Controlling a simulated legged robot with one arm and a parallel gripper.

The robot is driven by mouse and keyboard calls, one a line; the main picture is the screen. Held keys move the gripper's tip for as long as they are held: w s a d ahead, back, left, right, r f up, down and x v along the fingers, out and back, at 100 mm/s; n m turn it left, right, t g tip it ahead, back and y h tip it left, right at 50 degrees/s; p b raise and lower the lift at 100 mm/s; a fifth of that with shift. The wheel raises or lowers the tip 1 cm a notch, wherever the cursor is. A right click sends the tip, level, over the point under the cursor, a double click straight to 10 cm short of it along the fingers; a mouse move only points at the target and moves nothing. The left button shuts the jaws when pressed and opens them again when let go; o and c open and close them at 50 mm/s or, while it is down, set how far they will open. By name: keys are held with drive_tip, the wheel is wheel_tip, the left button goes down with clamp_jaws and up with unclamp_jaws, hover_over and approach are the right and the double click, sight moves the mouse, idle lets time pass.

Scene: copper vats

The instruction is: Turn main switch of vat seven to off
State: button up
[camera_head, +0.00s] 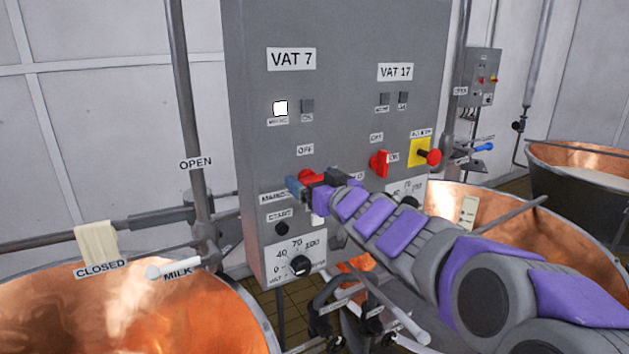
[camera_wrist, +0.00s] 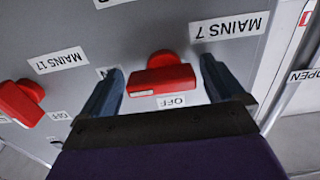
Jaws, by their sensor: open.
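The red main switch of vat seven (camera_wrist: 163,77) is a knob on the grey panel, beside the "MAINS 7" label (camera_wrist: 229,27) in the wrist view. That view is upside down, with the "OFF" label (camera_wrist: 179,101) below the knob and another label partly hidden by the left finger. My gripper (camera_wrist: 161,68) is open, with one blue finger on each side of the knob. Gaps show between fingers and knob. In the head view my gripper (camera_head: 306,185) covers part of the red knob (camera_head: 311,176), below its "OFF" label (camera_head: 305,149).
The panel (camera_head: 340,125) also carries the red vat 17 switch (camera_head: 379,163), a red emergency knob on a yellow plate (camera_head: 420,152), and a dial (camera_head: 300,265). A white lamp (camera_head: 280,108) is lit under "VAT 7". Copper vats (camera_head: 130,310) stand on both sides.

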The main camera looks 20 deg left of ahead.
drive_tip(key=shift+c, duration=0.4)
drive_tip(key=c, duration=0.9)
